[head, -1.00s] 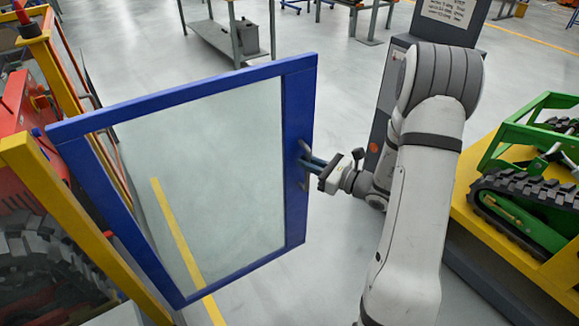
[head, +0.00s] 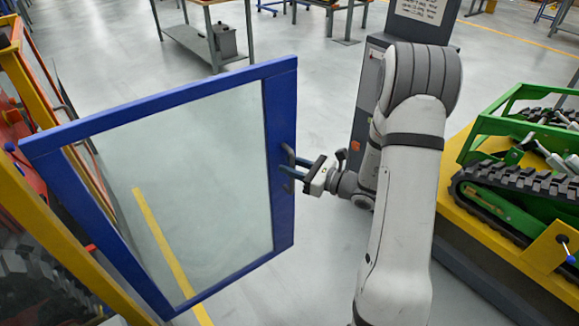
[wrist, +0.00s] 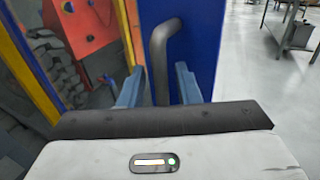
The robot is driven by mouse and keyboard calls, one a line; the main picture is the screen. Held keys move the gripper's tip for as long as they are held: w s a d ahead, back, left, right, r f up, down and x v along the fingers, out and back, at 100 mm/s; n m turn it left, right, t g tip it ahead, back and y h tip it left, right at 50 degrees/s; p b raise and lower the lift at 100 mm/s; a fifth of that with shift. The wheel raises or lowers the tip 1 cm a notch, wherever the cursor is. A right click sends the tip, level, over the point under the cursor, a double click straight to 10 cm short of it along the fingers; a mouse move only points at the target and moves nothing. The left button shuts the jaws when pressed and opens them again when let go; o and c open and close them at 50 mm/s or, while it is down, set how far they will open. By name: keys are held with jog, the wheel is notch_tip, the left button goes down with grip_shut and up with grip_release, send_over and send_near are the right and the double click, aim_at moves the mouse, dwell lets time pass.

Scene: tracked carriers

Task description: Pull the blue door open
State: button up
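The blue door (head: 281,215), a blue frame around a clear pane, stands swung well out from the yellow frame (head: 50,225) at the left. Its dark bar handle (head: 286,150) is on the right-hand stile. My gripper (head: 292,168) is at the handle. In the wrist view, the handle (wrist: 160,42) stands between the two blue fingers of my gripper (wrist: 159,78), with a visible gap on each side. The fingers are apart and not clamped on it. The blue door (wrist: 205,40) fills the middle behind.
Red machinery (wrist: 80,30) is behind the yellow frame at the left. A green tracked carrier (head: 515,195) sits on a yellow platform (head: 480,232) at the right, close to my arm. A dark post with a sign stands behind my arm. Grey floor is clear beyond the door.

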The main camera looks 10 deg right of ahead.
jog(key=v, duration=0.7)
jog(key=shift+s+d+b, duration=0.25)
jog(key=shift+d+b, duration=0.1)
jog(key=shift+b, duration=0.05)
jog(key=shift+w+a, duration=0.1)
jog(key=shift+p+x, duration=0.4)
jog(key=shift+x, duration=3.5)
